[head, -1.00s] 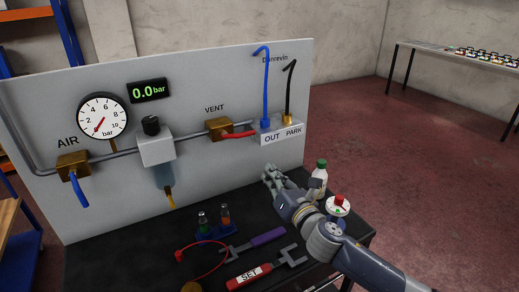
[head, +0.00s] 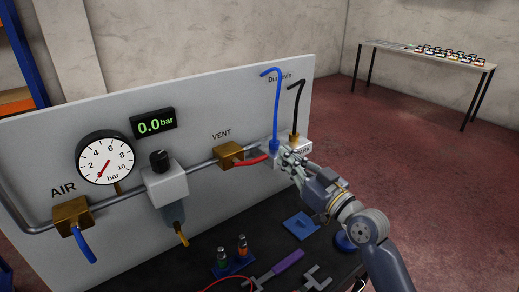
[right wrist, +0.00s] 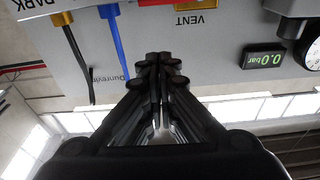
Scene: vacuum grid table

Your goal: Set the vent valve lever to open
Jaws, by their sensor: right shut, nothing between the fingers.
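The brass vent valve (head: 230,154) is mounted on the grey panel under the VENT label. Its red lever (head: 252,161) lies nearly level, pointing right towards the OUT/PARK block. My right gripper (head: 285,155) is shut and empty, raised in front of that block, close to the lever's right end. I cannot tell whether it touches the lever. In the right wrist view the picture is upside down; the shut fingertips (right wrist: 160,58) point at the panel below the red lever (right wrist: 156,3) and brass valve (right wrist: 196,4). My left gripper is not in view.
The white OUT/PARK block (head: 307,147) holds a blue hose (head: 277,105) and a black hose (head: 296,105), partly behind my gripper. The pressure gauge (head: 104,157) and display (head: 153,123), reading 0.0 bar, are further left. Tools and vials lie on the dark table below.

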